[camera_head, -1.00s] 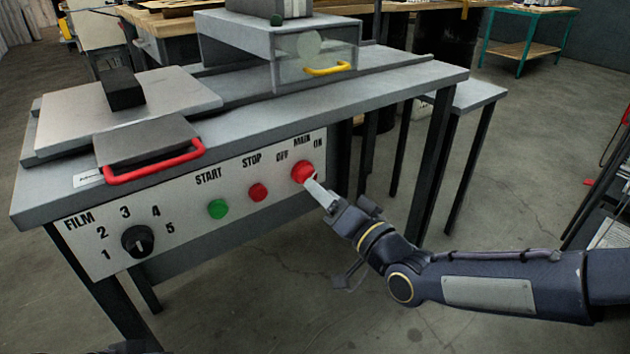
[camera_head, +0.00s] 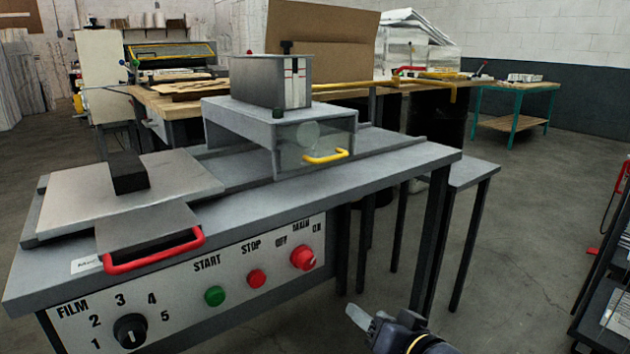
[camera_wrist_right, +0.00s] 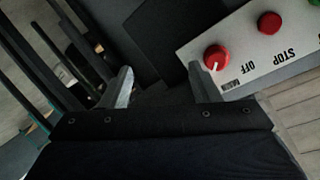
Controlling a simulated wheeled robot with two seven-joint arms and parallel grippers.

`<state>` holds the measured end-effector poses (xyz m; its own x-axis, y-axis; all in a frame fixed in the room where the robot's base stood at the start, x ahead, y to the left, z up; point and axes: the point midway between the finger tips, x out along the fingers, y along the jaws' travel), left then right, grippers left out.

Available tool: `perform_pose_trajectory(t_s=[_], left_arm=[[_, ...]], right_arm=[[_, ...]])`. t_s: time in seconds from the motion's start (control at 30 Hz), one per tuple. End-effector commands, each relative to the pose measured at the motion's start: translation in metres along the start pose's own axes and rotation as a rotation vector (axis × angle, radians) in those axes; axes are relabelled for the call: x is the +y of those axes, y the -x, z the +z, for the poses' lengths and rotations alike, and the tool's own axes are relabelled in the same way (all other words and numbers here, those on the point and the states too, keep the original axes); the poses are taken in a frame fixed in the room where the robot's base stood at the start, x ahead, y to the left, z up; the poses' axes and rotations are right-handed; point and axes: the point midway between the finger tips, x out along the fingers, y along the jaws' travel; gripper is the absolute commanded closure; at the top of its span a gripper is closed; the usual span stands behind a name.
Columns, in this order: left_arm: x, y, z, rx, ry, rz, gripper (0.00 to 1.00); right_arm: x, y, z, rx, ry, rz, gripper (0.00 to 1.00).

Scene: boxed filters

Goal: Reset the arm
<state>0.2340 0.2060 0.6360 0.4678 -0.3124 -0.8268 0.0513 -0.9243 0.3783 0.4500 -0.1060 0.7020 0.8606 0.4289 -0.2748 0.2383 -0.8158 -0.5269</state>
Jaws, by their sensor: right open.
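My right gripper (camera_head: 362,318) is low in the head view, below and to the right of the machine's control panel (camera_head: 190,285), apart from it. In the right wrist view its two fingers (camera_wrist_right: 163,88) stand wide apart with nothing between them. The red main switch knob (camera_head: 303,257) is at the panel's right end; it also shows in the wrist view (camera_wrist_right: 217,58), to the right of the fingers. The red stop button (camera_head: 257,279), green start button (camera_head: 215,296) and black film dial (camera_head: 130,330) are on the same panel. My left gripper is not in view.
The machine table (camera_head: 390,162) carries a plate with a red handle (camera_head: 155,252) and a box with a yellow handle (camera_head: 326,157). A dark shelf (camera_head: 606,285) stands at the right edge. The floor between table and shelf is clear.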

Motion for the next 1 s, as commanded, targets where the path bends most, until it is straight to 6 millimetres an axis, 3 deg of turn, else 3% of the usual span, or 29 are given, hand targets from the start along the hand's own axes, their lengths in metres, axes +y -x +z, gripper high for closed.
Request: perform_pose_trajectory(t_s=[0.1, 0.23, 0.43, 0.63, 0.7, 1.0], left_arm=[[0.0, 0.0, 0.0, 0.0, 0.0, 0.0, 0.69], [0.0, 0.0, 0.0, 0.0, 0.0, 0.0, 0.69], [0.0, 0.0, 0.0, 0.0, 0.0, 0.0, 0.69], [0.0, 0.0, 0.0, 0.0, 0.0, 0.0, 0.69], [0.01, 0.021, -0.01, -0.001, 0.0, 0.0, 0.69], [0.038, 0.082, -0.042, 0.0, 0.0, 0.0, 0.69]], right_arm=[[0.044, 0.052, 0.011, -0.127, 0.061, 0.223, 0.44], [0.07, 0.105, 0.035, -0.276, 0.046, 0.354, 0.44], [0.077, 0.165, 0.074, -0.455, -0.016, 0.396, 0.44], [0.065, 0.211, 0.111, -0.604, -0.075, 0.338, 0.44], [0.051, 0.218, 0.091, -0.614, -0.076, 0.339, 0.44], [0.013, 0.237, 0.031, -0.613, -0.075, 0.342, 0.44]])
